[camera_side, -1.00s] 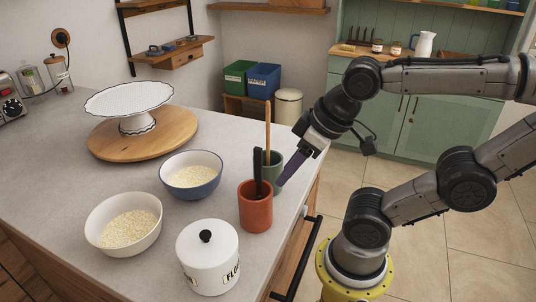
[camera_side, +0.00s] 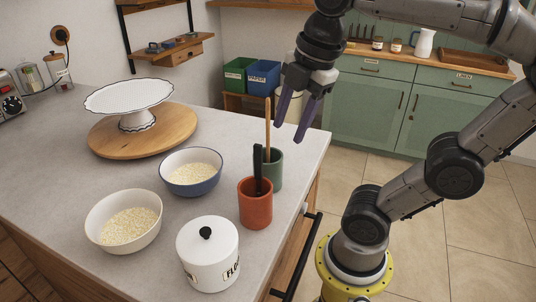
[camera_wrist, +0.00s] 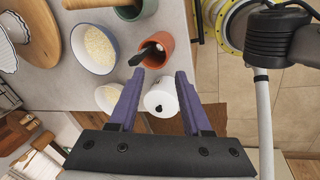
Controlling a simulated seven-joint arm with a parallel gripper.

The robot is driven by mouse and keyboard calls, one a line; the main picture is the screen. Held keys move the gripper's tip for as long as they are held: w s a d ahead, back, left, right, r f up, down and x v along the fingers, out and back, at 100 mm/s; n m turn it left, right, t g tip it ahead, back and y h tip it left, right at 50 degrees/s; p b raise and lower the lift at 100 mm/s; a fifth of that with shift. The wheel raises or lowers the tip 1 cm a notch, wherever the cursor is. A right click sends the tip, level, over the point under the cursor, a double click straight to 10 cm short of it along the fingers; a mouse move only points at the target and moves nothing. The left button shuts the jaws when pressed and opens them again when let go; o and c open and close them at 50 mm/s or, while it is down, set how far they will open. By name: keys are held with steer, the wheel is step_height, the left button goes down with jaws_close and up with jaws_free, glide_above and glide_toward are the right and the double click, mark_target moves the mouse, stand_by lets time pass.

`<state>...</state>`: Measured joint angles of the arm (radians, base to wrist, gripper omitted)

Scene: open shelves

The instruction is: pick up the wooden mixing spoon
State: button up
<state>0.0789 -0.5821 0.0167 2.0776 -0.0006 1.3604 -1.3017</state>
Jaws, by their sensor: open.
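The wooden mixing spoon (camera_side: 267,120) stands nearly upright in the green cup (camera_side: 273,172), its handle up and its lower end hidden inside. In the wrist view a wooden handle (camera_wrist: 88,3), apparently the same spoon, crosses the top edge beside part of the green cup (camera_wrist: 132,11). My gripper (camera_side: 288,133) is open, empty and pointing down, just right of the handle in the side view. Its purple fingers look apart from the spoon. In the wrist view the open fingers (camera_wrist: 158,78) have nothing between them that they touch.
A terracotta cup (camera_side: 255,205) with a black-handled utensil (camera_side: 257,168) stands close to the green cup. A white flour jar (camera_side: 208,262), a blue bowl (camera_side: 190,187), a white bowl (camera_side: 104,240) and a cake stand (camera_side: 138,122) share the counter. The counter edge runs along the right.

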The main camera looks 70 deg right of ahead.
steer(key=w+d+r+n+g, duration=0.2)
steer(key=w+d+r+n, duration=0.3)
steer(key=w+r+n, duration=0.15)
steer(key=g, duration=0.1)
glide_above(268, 119)
steer(key=shift+w+d+r+m, duration=0.15)
steer(key=shift+w+m, duration=0.15)
steer(key=shift+m, duration=0.15)
steer(key=f, duration=1.3)
steer(key=shift+s+d+f, duration=0.2)
steer(key=shift+f, duration=0.15)
jaws_close()
